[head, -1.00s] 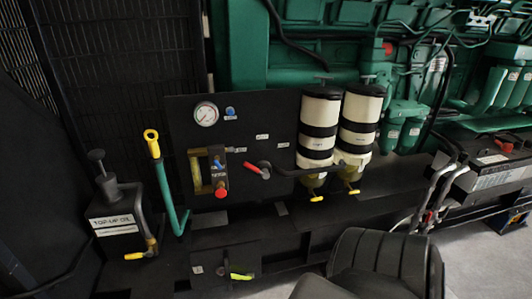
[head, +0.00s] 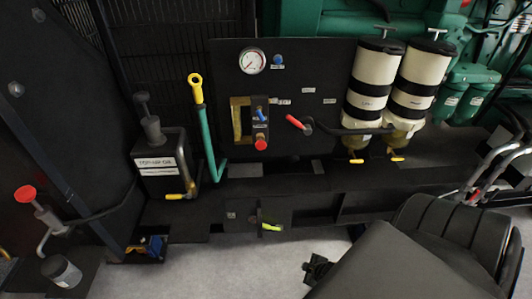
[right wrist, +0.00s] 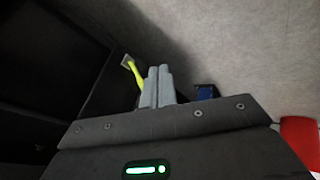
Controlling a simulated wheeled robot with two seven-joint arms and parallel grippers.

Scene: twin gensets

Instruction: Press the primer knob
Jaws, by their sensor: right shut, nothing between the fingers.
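The black panel (head: 325,80) stands upright at the middle of the head view. A red knob (head: 260,144) sits low on its small valve block, and a small blue knob (head: 277,59) sits beside the round gauge (head: 252,61). I cannot read which label names the primer knob. My right gripper (right wrist: 157,85) is shut and empty in the right wrist view, with pale floor behind it. My right arm (head: 400,265) is low at the right in the head view, clear of the panel knobs. My left gripper is out of view.
Two cream filters (head: 371,85) stand right of the panel. A red-handled lever (head: 297,123), a yellow-topped teal handle (head: 204,120) and a top-up oil box (head: 160,165) stick out nearby. A low yellow-green lever (head: 271,227) shows below. Pale floor (head: 240,270) is open in front.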

